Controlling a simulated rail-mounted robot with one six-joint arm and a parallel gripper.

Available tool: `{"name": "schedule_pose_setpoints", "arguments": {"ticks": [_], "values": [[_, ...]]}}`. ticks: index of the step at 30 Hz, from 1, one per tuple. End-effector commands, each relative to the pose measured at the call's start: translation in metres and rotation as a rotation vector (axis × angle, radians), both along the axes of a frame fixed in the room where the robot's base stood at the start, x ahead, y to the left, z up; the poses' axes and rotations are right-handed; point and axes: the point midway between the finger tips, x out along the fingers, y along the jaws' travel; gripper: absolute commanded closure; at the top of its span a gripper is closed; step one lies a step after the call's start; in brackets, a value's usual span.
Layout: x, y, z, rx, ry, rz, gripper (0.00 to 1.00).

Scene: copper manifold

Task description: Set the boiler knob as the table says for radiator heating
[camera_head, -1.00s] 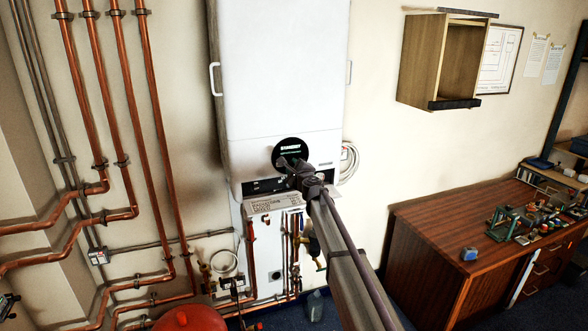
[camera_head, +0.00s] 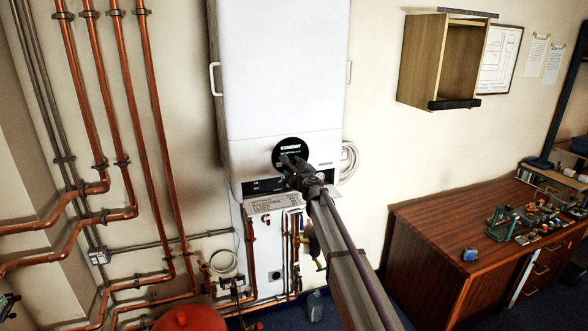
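The white boiler (camera_head: 280,75) hangs on the wall in the middle of the head view. Its round black display (camera_head: 291,146) shows bright text that looks like "STANDBY", with smaller text under it. My gripper (camera_head: 288,164) is at the boiler's lower front, just below the display, and covers the spot where a knob could be. The knob itself is hidden, and I cannot tell whether the fingers touch or hold it. A printed table plate (camera_head: 268,204) with several rows of text sits on the ledge under the boiler; the rows are too small to read.
Copper pipes (camera_head: 128,90) run down the wall at left. A red vessel (camera_head: 182,318) stands at the bottom. A wooden desk (camera_head: 445,222) with tools is at right, below an open wall cabinet (camera_head: 424,62). A coiled white cable (camera_head: 348,163) hangs beside the boiler.

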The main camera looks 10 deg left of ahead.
Motion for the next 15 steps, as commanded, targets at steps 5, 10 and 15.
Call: {"name": "schedule_pose_setpoints", "arguments": {"ticks": [5, 10, 15], "values": [[0.0, 0.0, 0.0, 0.0, 0.0, 0.0, 0.4], [-0.005, -0.002, 0.0, -0.001, 0.0, 0.0, 0.4], [-0.031, -0.015, 0.0, -0.001, -0.001, -0.001, 0.4]]}}
